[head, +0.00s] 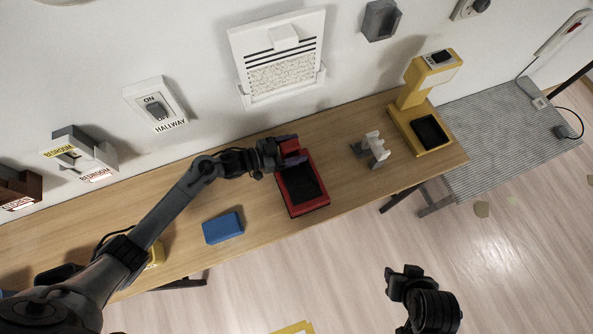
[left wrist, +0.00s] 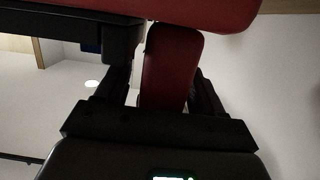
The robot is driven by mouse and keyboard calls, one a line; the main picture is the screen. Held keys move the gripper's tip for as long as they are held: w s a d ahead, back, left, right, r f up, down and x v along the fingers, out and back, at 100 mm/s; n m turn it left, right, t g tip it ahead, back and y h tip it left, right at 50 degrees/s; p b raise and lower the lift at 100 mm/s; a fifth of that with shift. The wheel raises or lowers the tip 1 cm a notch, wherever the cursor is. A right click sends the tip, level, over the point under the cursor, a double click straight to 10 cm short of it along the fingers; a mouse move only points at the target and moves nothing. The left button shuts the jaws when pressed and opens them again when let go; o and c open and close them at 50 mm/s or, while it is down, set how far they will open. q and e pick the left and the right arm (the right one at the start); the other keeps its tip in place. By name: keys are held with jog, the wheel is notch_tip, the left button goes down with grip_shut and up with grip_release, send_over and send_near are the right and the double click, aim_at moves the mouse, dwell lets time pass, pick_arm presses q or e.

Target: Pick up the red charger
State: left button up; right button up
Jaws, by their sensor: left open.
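The red charger (head: 318,204) stands on the wooden table, with a black pad in its base. Its upper part is largely hidden by my left gripper (head: 284,153), which is at its back end near the wall. In the left wrist view, a red upright part of the charger (left wrist: 170,65) lies between the fingers of my left gripper (left wrist: 165,85), which are open around it. A wider red part crosses the top of that view. My right gripper (head: 404,279) hangs over the floor at the lower right, away from the charger; its jaws are too dark to read.
A blue block (head: 223,228) lies left of the charger. A small white-and-grey holder (head: 375,150) and a yellow stand (head: 433,138) are to its right. A framed panel (head: 280,55) and switches are on the wall behind. The table front near the charger is clear.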

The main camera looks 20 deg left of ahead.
pick_arm(q)
jog(key=shift+w+d+f, duration=0.1)
jog(key=shift+w+d, duration=0.15)
jog(key=shift+d, duration=0.05)
grip_shut()
dwell(0.3)
dwell(0.3)
